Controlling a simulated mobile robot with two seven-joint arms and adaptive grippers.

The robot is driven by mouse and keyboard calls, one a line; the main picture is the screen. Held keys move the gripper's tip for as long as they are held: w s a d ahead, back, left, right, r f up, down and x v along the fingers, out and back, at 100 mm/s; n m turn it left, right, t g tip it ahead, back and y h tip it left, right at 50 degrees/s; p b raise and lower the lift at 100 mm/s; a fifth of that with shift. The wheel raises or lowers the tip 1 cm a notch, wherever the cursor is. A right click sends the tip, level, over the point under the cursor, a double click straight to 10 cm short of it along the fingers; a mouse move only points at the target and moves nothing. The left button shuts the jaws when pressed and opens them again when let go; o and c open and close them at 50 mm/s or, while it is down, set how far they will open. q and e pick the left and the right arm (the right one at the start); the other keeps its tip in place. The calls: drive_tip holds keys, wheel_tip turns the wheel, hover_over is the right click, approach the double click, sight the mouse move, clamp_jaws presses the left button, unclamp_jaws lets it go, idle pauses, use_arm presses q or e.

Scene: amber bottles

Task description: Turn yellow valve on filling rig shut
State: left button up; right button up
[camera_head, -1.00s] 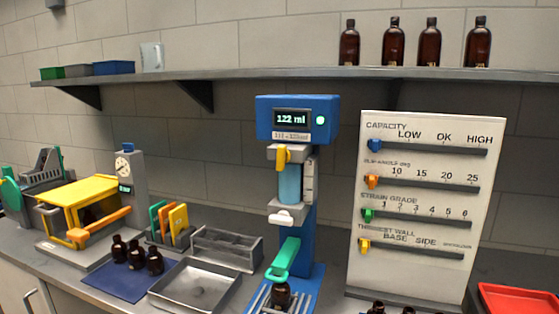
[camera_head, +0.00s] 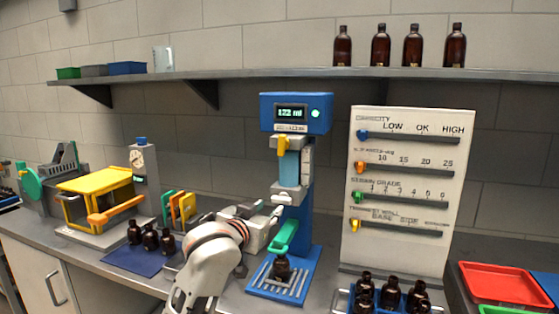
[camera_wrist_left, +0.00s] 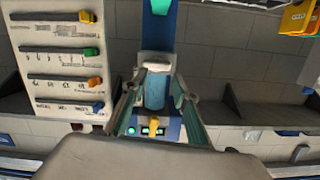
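The blue filling rig (camera_head: 297,104) stands at the centre of the counter, its display reading 122 ml. Its yellow valve (camera_head: 283,145) is on the front under the display, the lever hanging down. In the left wrist view, upside down, the yellow valve (camera_wrist_left: 153,126) shows low between the fingers. My left gripper (camera_head: 272,217) is in front of the rig, below the valve and near the white nozzle. In the wrist view the left gripper (camera_wrist_left: 160,76) has its fingers apart with nothing gripped. A dark bottle (camera_head: 282,267) stands on the rig's base under the green part (camera_head: 284,236). My right gripper is out of view.
A white slider board (camera_head: 405,255) stands right of the rig, with a rack of dark bottles (camera_head: 390,297) before it. A red tray (camera_head: 505,283) is far right. Left are colored cards (camera_head: 182,208), a blue mat (camera_head: 125,259) with bottles and a yellow-framed machine (camera_head: 95,182).

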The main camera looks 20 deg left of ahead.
use_arm(q)
drive_tip(key=t, duration=0.2)
approach(280, 144)
drive_tip(key=w, duration=0.1)
drive_tip(key=shift+n, duration=0.3)
drive_tip(key=shift+w+d+p, duration=0.15)
drive_tip(key=shift+w+p, duration=0.2)
drive_tip(key=shift+w, duration=3.8)
clamp_jaws()
